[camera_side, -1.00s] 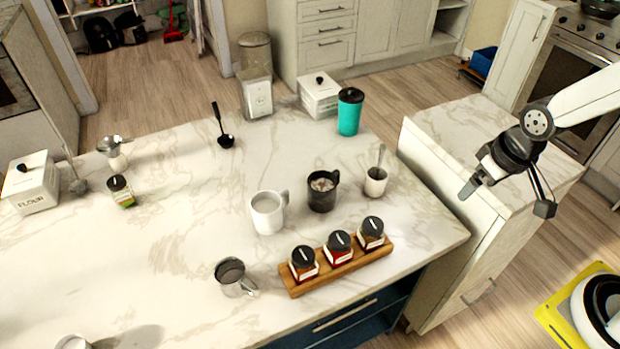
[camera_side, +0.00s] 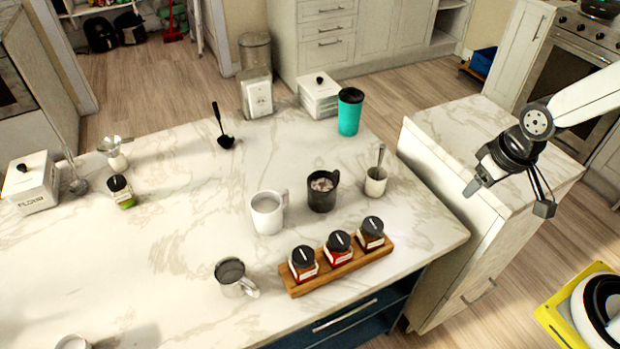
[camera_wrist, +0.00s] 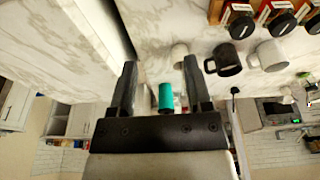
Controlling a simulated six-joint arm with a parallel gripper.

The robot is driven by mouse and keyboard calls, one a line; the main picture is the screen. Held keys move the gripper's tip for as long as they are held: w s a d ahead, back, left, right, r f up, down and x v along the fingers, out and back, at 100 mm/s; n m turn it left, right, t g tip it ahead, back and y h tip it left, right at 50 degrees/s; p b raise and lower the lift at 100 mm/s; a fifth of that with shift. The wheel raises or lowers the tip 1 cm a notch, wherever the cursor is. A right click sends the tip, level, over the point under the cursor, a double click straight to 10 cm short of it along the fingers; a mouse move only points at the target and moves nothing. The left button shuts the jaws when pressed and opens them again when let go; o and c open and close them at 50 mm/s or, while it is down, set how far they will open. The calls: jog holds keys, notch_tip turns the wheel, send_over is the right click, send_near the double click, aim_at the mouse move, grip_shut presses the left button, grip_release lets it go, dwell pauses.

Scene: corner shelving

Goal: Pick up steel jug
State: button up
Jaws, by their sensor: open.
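The steel jug (camera_side: 235,279) is a small metal cup with a handle on its right side. It stands upright near the front edge of the marble counter, left of the wooden spice rack. My gripper (camera_side: 508,196) is far to the right of it, raised near the separate cabinet block, open and empty. In the wrist view the open fingers (camera_wrist: 158,75) show with nothing held between them. I cannot make out the jug in the wrist view.
A wooden rack (camera_side: 340,268) with three dark-lidded jars stands right of the jug. A white mug (camera_side: 267,212), black mug (camera_side: 322,190), small cup (camera_side: 376,181) and teal tumbler (camera_side: 349,112) stand behind. The counter left of the jug is mostly clear.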

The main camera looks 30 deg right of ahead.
jog(key=w+a+n, duration=0.2)
jog(key=w+a, duration=0.6)
jog(key=n+g, duration=0.3)
jog(key=n, duration=0.2)
send_over(257, 293)
jog(key=w, duration=0.1)
jog(key=f, duration=1.2)
jog(key=shift+d+f, duration=0.15)
jog(key=shift+d, duration=0.1)
jog(key=shift+s+a+f, duration=0.1)
jog(key=shift+a+f, duration=0.05)
jog(key=shift+a, duration=0.15)
jog(key=shift+f, duration=3.9)
jog(key=shift+c, duration=0.2)
grip_shut()
